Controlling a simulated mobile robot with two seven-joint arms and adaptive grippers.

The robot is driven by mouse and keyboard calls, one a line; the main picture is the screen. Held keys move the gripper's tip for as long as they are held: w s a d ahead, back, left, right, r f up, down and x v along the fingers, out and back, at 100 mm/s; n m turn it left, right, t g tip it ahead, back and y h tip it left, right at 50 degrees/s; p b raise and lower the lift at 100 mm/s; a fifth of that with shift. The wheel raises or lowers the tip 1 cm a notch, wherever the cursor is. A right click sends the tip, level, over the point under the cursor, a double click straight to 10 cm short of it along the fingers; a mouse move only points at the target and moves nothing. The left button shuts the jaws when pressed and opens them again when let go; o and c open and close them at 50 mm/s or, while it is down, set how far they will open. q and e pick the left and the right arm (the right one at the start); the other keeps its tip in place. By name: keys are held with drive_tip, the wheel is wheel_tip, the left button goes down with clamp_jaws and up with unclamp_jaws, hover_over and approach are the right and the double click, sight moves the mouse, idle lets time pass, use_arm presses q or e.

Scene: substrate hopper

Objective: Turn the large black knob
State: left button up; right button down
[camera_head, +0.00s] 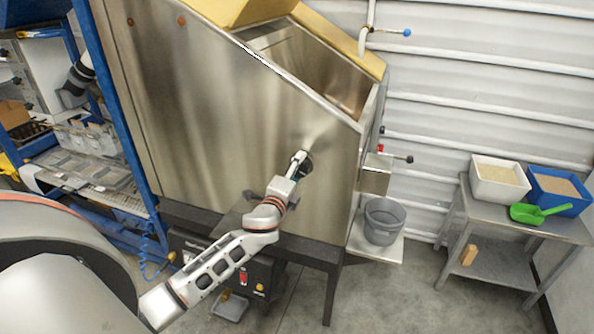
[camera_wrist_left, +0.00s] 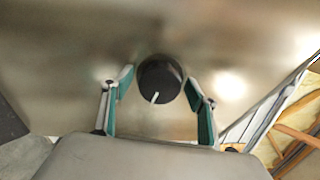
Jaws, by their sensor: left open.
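The large black knob (camera_wrist_left: 160,80) is round with a white pointer line and sits on the steel front panel of the hopper. In the left wrist view its white line points down and slightly left. My left gripper (camera_wrist_left: 160,92) is open, with one green-padded finger on each side of the knob and a gap on both sides. In the head view my left gripper (camera_head: 303,160) reaches up to the panel and covers part of the dark knob (camera_head: 308,166).
The steel hopper (camera_head: 220,110) stands on a dark frame. A grey bucket (camera_head: 384,222) sits on a shelf to its right. A side table (camera_head: 478,215) holds a white bin (camera_head: 499,182), a blue bin (camera_head: 560,190) and a green scoop (camera_head: 538,213). A blue rack (camera_head: 112,120) stands left.

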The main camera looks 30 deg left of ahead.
use_arm(q)
drive_tip(key=v, duration=1.2)
drive_tip(key=shift+d, duration=0.1)
